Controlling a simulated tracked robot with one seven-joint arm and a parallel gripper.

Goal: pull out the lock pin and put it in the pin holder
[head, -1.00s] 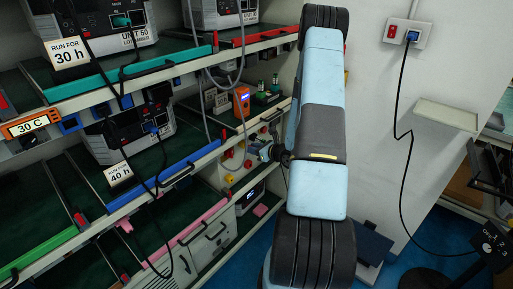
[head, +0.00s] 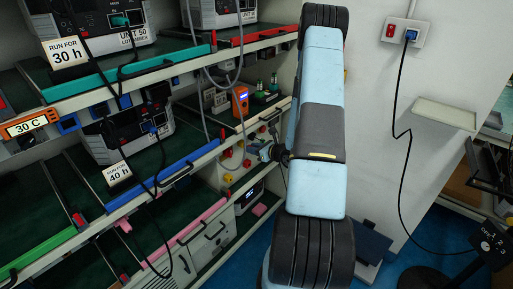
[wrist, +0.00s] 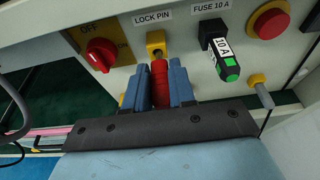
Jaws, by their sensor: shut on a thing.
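In the wrist view the red lock pin (wrist: 159,80) sits under the LOCK PIN label, in front of a yellow bracket (wrist: 156,42). A short grey bit of shaft shows between the red grip and the bracket; how deep it sits I cannot tell. My gripper (wrist: 159,86) is shut on the red grip, one blue finger on each side. In the head view my gripper (head: 268,152) is at the panel on the lower right of the rack, mostly hidden by my arm. I cannot make out the pin holder for sure.
Right of the pin are a black and green 10 A fuse (wrist: 223,55), a red button (wrist: 270,20) and a grey peg in a yellow collar (wrist: 261,90). Left is a red OFF knob (wrist: 100,53). Cables hang along the rack shelves (head: 150,185).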

